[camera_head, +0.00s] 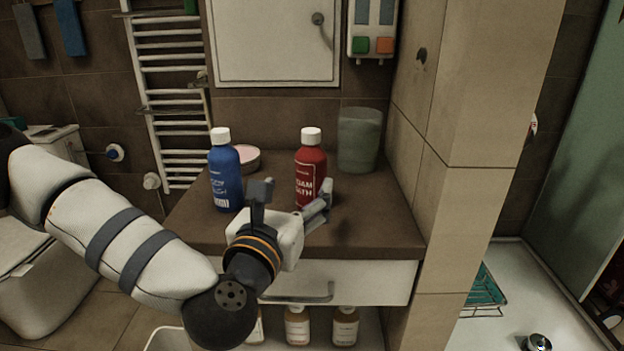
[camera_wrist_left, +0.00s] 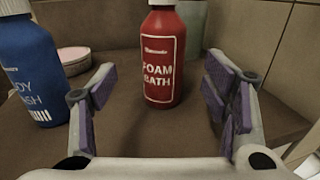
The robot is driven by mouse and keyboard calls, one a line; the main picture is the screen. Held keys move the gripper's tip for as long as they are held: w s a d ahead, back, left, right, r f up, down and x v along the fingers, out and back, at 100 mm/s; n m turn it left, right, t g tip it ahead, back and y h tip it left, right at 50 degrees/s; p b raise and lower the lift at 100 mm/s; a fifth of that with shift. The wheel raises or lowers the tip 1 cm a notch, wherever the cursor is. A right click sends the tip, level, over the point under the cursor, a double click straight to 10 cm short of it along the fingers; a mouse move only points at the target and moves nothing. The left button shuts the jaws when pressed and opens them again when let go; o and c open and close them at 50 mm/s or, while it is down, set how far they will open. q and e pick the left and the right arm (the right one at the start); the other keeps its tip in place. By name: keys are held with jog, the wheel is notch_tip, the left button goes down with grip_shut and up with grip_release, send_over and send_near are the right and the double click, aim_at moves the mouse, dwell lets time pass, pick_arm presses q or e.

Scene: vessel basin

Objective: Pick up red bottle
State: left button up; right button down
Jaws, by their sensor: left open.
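The red bottle (camera_head: 311,168) with a white cap stands upright on the brown countertop (camera_head: 378,222). In the left wrist view the red bottle (camera_wrist_left: 163,58) shows the label "FOAM BATH" and stands ahead of the jaws, between their directions. My left gripper (camera_head: 291,194) is over the counter in front of the bottle, its fingers spread. In the left wrist view the left gripper (camera_wrist_left: 160,100) is open and empty, with purple pads on its fingers. One finger overlaps the bottle's lower right edge in the head view. My right gripper is not in view.
A blue bottle (camera_head: 224,172) stands left of the red one, with a pink round dish (camera_head: 248,157) behind it. A greenish cup (camera_head: 358,140) stands behind right. A tiled wall (camera_head: 440,150) bounds the counter's right side.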

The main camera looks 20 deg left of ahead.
aim_at(306, 177)
pick_arm(q)
jog(key=w, duration=0.8)
jog(key=shift+s+r, duration=0.1)
jog(key=c, duration=1.4)
